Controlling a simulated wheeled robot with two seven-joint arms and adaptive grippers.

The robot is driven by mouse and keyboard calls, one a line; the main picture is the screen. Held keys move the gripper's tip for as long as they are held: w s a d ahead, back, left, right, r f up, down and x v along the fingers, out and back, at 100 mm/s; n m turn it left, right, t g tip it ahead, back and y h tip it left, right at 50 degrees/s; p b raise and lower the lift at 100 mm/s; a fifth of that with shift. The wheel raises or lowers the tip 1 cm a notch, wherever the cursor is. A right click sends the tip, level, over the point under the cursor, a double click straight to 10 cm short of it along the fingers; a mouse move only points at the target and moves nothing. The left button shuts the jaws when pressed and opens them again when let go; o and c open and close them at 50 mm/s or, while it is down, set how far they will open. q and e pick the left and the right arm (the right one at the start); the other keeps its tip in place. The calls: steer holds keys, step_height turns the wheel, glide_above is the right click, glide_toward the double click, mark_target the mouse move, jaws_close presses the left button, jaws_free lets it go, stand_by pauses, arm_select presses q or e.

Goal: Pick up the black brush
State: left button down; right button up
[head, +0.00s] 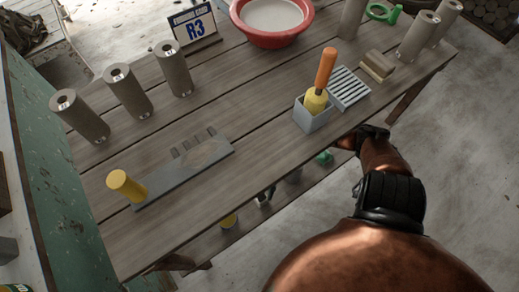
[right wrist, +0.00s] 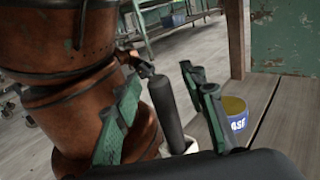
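A dark, slim, upright cylinder (right wrist: 163,98), which looks like the handle of the black brush, stands in a whitish cup (right wrist: 189,148) in the right wrist view. Its lower end is hidden in the cup. My right gripper (right wrist: 166,88) is open, with one green finger on each side of the handle; I cannot tell whether either touches it. In the head view my right gripper (head: 336,150) reaches under the table's front edge, partly hidden. I cannot make out the brush clearly in that view. My left gripper is not in view.
A blue tin (right wrist: 235,113) with yellow contents stands right of the cup on the lower shelf. The wooden tabletop (head: 235,105) is overhead there. It bears a grey box (head: 312,118) holding an orange-handled tool, a slotted rack (head: 348,88) and a red basin (head: 272,38).

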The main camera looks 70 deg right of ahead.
steer(key=shift+c, duration=0.7)
jaws_close()
